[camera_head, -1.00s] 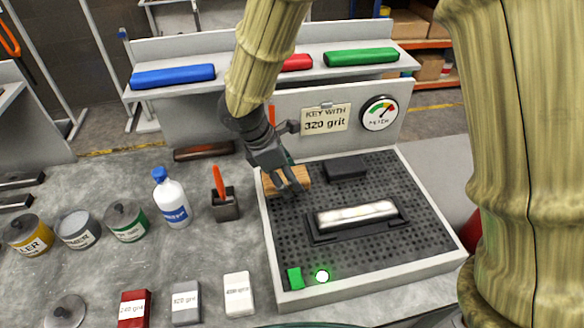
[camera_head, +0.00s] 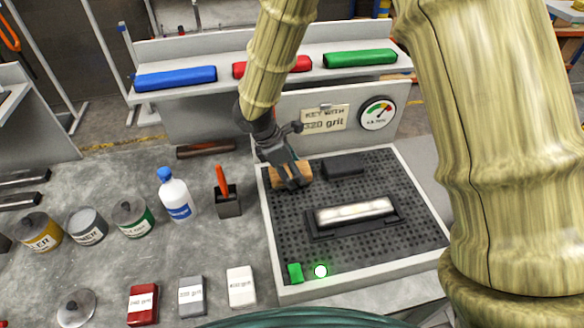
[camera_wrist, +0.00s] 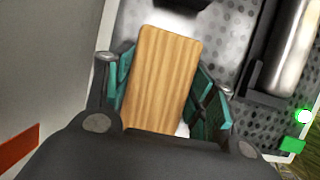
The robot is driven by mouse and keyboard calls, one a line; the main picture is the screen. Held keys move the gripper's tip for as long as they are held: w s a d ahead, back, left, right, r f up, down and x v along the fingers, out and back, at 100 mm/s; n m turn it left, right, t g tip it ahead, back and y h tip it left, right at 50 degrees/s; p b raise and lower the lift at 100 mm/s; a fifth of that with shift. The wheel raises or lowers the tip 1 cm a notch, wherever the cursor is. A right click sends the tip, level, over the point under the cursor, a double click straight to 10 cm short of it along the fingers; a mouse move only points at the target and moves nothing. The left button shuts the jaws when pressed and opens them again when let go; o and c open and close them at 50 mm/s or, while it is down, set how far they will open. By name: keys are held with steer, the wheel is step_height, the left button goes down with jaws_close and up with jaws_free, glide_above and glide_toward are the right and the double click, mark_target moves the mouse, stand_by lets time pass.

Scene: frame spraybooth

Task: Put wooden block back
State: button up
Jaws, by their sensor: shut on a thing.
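The wooden block (camera_head: 276,181) is a light brown rectangular piece at the back left of the perforated booth bed. My gripper (camera_head: 291,180) reaches down over it from above and is shut on it. In the wrist view the wooden block (camera_wrist: 162,78) lies between the two teal finger pads of my gripper (camera_wrist: 165,95), with its long side pointing away from the wrist. Perforated metal shows beyond it. I cannot tell whether the block rests on the bed or is just above it.
On the perforated bed (camera_head: 370,242), a silver bar in a black holder (camera_head: 354,214) and a dark block (camera_head: 343,164) stand right of my gripper. A bottle (camera_head: 176,195), a black holder with an orange-handled tool (camera_head: 228,203), several cans and sanding blocks stand to the left.

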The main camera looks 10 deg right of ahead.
steer(key=shift+f, duration=0.45)
steer(key=shift+s+f, duration=0.15)
steer(key=shift+f, duration=0.05)
steer(key=o, duration=0.7)
steer(key=shift+o, duration=1.3)
steer(key=shift+f, duration=0.1)
steer(key=shift+d+f, duration=0.1)
steer(key=shift+w+r, duration=0.2)
steer(key=shift+r, duration=0.05)
steer(key=shift+r+b, duration=0.15)
steer(key=shift+b, duration=0.25)
steer(key=b+v, duration=0.3)
steer(key=v, duration=0.8)
steer(key=shift+s+a, duration=0.15)
steer(key=shift+a, duration=0.1)
